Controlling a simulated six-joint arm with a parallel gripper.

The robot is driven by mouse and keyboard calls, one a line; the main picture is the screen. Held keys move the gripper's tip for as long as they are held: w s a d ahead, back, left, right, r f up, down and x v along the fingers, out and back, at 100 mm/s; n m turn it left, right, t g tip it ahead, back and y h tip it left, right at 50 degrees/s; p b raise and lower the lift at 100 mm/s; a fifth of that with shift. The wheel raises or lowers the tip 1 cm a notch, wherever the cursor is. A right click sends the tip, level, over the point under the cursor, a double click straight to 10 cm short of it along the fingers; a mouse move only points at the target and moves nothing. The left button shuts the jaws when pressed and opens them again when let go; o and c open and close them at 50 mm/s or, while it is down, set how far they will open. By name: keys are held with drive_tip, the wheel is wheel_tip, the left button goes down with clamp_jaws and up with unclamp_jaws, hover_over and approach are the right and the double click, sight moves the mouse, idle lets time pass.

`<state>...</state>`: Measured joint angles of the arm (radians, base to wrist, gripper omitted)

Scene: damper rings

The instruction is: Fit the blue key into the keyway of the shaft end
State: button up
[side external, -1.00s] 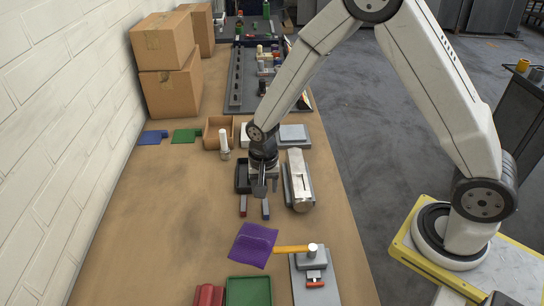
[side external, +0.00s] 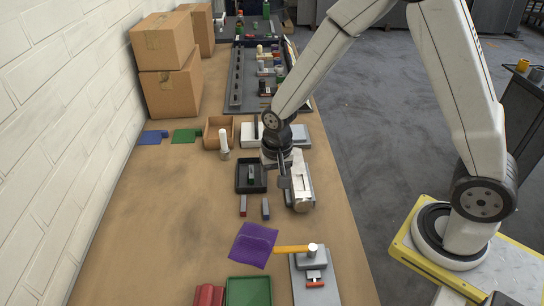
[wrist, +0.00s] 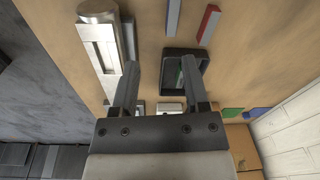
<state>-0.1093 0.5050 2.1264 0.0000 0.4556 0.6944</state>
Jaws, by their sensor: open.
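The blue key (side external: 265,209), a small grey-topped bar with a blue side, lies on the table in front of the black tray; a bluish-grey bar (wrist: 173,15) shows at the top of the wrist view. The metal shaft end (side external: 302,204) lies in a pale holder, with its long keyway (wrist: 106,48) facing up; I see no key in it. My gripper (side external: 285,184) is beside the shaft, between it and the tray. In the wrist view my gripper (wrist: 160,64) has its fingers wide apart with nothing between them.
The black tray (side external: 238,187) holds a small greenish piece (side external: 251,173). A red-sided bar (side external: 243,206) lies left of the blue key. A purple cloth (side external: 253,245), a hammer (side external: 292,249) and a green tray (side external: 248,292) are nearer.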

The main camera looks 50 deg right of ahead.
drive_tip(key=s+d+r+n+t, duration=0.2)
drive_tip(key=s+d+r+n, duration=0.2)
drive_tip(key=s, duration=0.5)
wheel_tip(320, 180, up, 3)
drive_tip(key=n, duration=0.2)
drive_tip(key=shift+s+r+n, duration=0.15)
drive_tip(key=shift+s+n, duration=0.15)
drive_tip(key=shift+s, duration=0.05)
drive_tip(key=shift+o, duration=0.5)
drive_tip(key=shift+d, duration=0.1)
drive_tip(key=shift+w, duration=0.1)
drive_tip(key=shift+w+a+f+n+g, duration=0.7)
drive_tip(key=shift+w+f+n, duration=1.15)
drive_tip(key=shift+n, duration=2.7)
drive_tip(key=shift+w+a+f+n+g, duration=0.15)
drive_tip(key=shift+w+a+f+n, duration=1.35)
drive_tip(key=shift+n, duration=3)
drive_tip(key=shift+w+a+f+n+g, duration=0.5)
drive_tip(key=shift+w+f+n, duration=1.75)
drive_tip(key=shift+n, duration=2.3)
drive_tip(key=shift+w+r, duration=0.15)
